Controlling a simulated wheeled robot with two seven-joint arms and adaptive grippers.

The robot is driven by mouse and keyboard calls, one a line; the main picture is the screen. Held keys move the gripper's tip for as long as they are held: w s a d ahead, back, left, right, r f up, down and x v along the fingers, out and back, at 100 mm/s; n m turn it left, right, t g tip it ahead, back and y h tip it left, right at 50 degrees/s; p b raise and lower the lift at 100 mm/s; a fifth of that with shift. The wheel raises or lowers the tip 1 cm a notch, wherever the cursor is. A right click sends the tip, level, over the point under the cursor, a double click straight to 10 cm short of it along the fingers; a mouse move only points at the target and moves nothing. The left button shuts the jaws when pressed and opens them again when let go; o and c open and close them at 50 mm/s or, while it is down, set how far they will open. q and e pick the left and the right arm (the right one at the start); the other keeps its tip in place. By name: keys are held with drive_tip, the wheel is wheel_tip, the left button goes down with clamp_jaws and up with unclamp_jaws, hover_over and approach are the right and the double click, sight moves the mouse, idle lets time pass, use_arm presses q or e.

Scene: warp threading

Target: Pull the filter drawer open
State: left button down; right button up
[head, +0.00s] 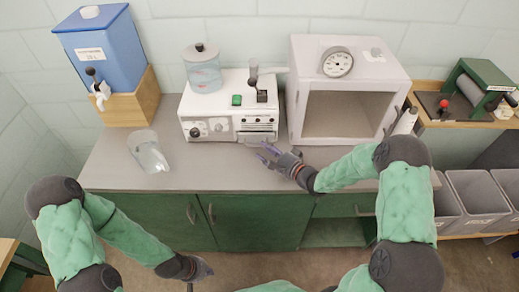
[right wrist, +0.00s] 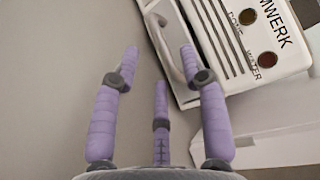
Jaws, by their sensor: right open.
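My right gripper (head: 266,154) is open and empty, low over the counter just in front of the drawer. Its purple fingertips (right wrist: 159,58) are close to the handle; I cannot tell whether they touch it. My left gripper (head: 200,269) hangs below the counter's front edge, its fingers unclear.
A clear cup (head: 148,151) stands on the counter (head: 215,173) to the left, before a blue water tank (head: 103,49). A white open-fronted oven (head: 347,112) stands to the right of the machine. Grey bins (head: 474,200) are at the far right. The counter front is mostly clear.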

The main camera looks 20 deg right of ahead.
drive_tip(key=shift+b+x, duration=0.35)
drive_tip(key=shift+x, duration=1.4)
clamp_jaws()
